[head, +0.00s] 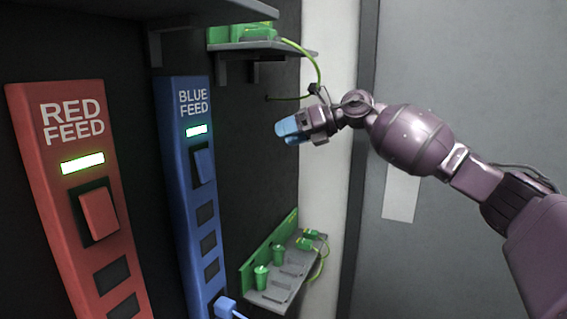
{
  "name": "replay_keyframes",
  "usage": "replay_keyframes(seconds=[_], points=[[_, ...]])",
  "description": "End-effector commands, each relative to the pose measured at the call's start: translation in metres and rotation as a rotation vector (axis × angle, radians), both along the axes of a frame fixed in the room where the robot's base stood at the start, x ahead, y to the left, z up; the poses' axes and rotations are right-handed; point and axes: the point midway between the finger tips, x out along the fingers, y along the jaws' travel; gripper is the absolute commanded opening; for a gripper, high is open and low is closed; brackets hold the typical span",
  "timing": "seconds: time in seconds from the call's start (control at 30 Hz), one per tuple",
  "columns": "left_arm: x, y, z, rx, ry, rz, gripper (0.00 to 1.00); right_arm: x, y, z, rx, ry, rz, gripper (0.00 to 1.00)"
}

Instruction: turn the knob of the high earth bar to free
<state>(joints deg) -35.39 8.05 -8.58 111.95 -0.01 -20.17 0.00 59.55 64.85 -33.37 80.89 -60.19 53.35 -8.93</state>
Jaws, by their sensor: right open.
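The high earth bar (240,34) is the green fitting on a grey shelf at the top of the head view. Its upper part is cut off by the dark shelf above and the frame edge. I cannot make out its knob or which way it is set. My right gripper (290,130), with blue fingertips, is open and empty. It hangs in the air below and to the right of the high earth bar, apart from it. The view does not show my left gripper.
A green-yellow cable (316,66) curves down from the high bar near my right wrist. A lower green earth bar (262,262) with knobs sits on a grey shelf below. The red feed panel (75,200) and blue feed panel (190,190) stand at left, both lit green.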

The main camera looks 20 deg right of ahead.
Motion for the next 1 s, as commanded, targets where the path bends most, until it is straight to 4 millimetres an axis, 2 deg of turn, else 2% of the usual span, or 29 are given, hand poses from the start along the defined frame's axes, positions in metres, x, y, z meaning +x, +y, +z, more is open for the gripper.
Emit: replay_keyframes(seconds=[0.2, 0.4, 0.57, 0.87, 1.0], points=[[0.0, 0.0, -0.003, 0.0, 0.001, 0.0, 0.43, -0.003, 0.011, -0.034, 0.075, 0.043, 0.011, 0.63], [0.0, 0.0, -0.004, 0.0, 0.001, 0.0, 0.43, -0.005, 0.017, -0.055, 0.128, 0.071, 0.013, 0.63], [0.0, 0.0, -0.004, 0.0, 0.002, 0.0, 0.43, -0.007, 0.019, -0.063, 0.15, 0.083, 0.013, 0.63], [0.0, 0.0, -0.004, 0.0, 0.002, -0.001, 0.43, -0.007, 0.02, -0.064, 0.155, 0.084, 0.013, 0.63], [0.0, 0.0, -0.004, 0.0, 0.001, 0.0, 0.43, -0.007, 0.019, -0.064, 0.154, 0.084, 0.014, 0.45]])
